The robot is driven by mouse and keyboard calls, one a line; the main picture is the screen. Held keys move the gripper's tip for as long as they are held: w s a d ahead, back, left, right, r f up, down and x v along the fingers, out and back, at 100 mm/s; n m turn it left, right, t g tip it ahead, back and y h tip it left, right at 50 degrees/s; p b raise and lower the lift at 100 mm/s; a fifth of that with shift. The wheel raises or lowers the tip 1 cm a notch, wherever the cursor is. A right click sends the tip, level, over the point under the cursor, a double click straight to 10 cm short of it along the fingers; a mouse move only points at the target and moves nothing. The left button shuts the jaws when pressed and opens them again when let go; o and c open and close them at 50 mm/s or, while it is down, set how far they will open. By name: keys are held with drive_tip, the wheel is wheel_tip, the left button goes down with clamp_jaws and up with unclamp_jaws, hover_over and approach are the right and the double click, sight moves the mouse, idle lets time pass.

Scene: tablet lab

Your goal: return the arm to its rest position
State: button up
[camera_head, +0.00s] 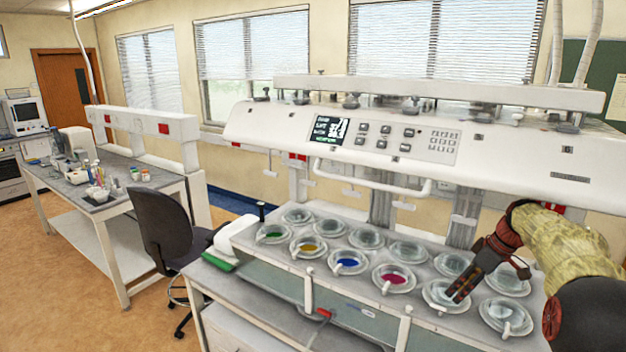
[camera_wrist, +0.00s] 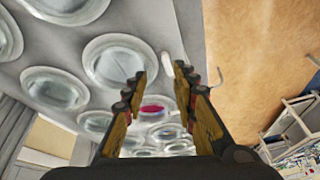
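My gripper (camera_head: 460,292) is at the right end of my arm's reach in the head view, pointing down and left. Its fingertips overlap a clear vessel (camera_head: 437,297) in the front row; whether they touch it I cannot tell. In the wrist view the two fingers (camera_wrist: 160,76) stand apart with a clear gap, and nothing is held between them. Beyond the gap lies a vessel with magenta liquid (camera_wrist: 157,103), also in the head view (camera_head: 393,276).
The dissolution machine (camera_head: 270,125) has two rows of vessels, with green (camera_head: 273,235), yellow (camera_head: 309,247) and blue (camera_head: 348,263) liquids in front. Its head and handle (camera_head: 400,187) overhang the deck (camera_head: 320,270). A chair (camera_head: 165,225) and side bench (camera_head: 60,180) stand left, with open floor (camera_head: 75,290).

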drive_tip(key=s+f+m, duration=0.1)
drive_tip(key=f, duration=0.1)
drive_tip(key=s+f+m, duration=0.2)
drive_tip(key=shift+s+g, duration=0.1)
drive_tip(key=shift+g, duration=0.2)
drive_tip(key=s+a+r+m+t+h+b, duration=0.1)
drive_tip(key=s+a, duration=0.6)
drive_tip(key=s, duration=0.4)
drive_tip(key=s+a+r+m+t+h+b, duration=0.1)
drive_tip(key=s+a+m+b, duration=0.1)
drive_tip(key=s+a, duration=0.6)
drive_tip(key=s+a+r+m+t+h+b, duration=0.1)
drive_tip(key=s+a+m+b, duration=0.1)
drive_tip(key=s+a, duration=0.6)
drive_tip(key=s, duration=0.7)
drive_tip(key=shift+t, duration=0.3)
